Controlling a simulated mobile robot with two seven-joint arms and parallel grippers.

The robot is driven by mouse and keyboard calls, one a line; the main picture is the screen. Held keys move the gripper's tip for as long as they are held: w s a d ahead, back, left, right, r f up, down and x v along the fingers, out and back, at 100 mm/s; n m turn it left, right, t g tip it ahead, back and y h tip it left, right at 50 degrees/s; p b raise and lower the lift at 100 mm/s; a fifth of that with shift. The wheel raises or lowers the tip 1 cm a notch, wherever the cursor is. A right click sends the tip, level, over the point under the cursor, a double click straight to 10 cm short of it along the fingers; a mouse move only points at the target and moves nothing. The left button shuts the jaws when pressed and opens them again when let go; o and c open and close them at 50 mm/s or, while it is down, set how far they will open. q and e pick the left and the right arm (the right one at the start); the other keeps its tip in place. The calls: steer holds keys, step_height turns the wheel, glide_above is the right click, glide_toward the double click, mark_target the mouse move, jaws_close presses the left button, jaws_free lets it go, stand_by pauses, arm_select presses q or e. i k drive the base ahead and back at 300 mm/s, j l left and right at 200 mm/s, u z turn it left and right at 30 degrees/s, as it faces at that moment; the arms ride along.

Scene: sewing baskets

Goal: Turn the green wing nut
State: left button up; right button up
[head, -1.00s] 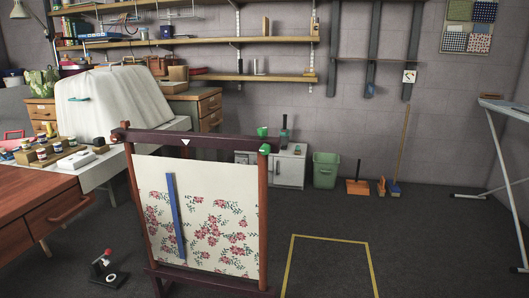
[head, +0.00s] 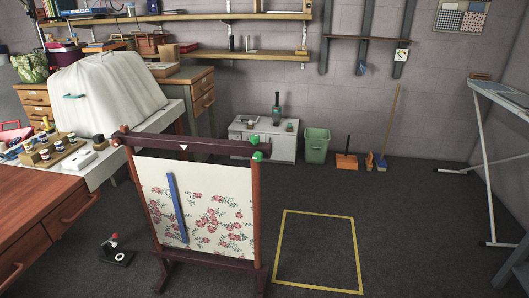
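A dark wooden frame (head: 257,205) stands on the floor with a floral fabric panel (head: 205,205) in it. At the top right corner of the frame are two small green parts, an upper one (head: 256,140) and a lower one (head: 257,156). They look like the green wing nut, but they are too small for me to tell their exact shape or angle. Nothing touches them. Neither of my grippers is in view.
A blue strip (head: 177,207) leans across the fabric. A wooden desk (head: 40,208) and a cloth-covered machine (head: 110,95) are at left. A yellow floor outline (head: 283,245) lies right of the frame, with open floor around it. An ironing board (head: 505,97) stands far right.

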mark_target(257, 156)
steer(key=i+j+z, duration=0.2)
steer(key=z, duration=0.2)
steer(key=i+j+z, duration=0.15)
steer(key=j+z, duration=0.25)
steer(key=i+j+z, duration=0.15)
steer(key=j, duration=0.25)
steer(key=i+j+z, duration=0.1)
steer(key=j, duration=0.3)
steer(key=i+l, duration=0.05)
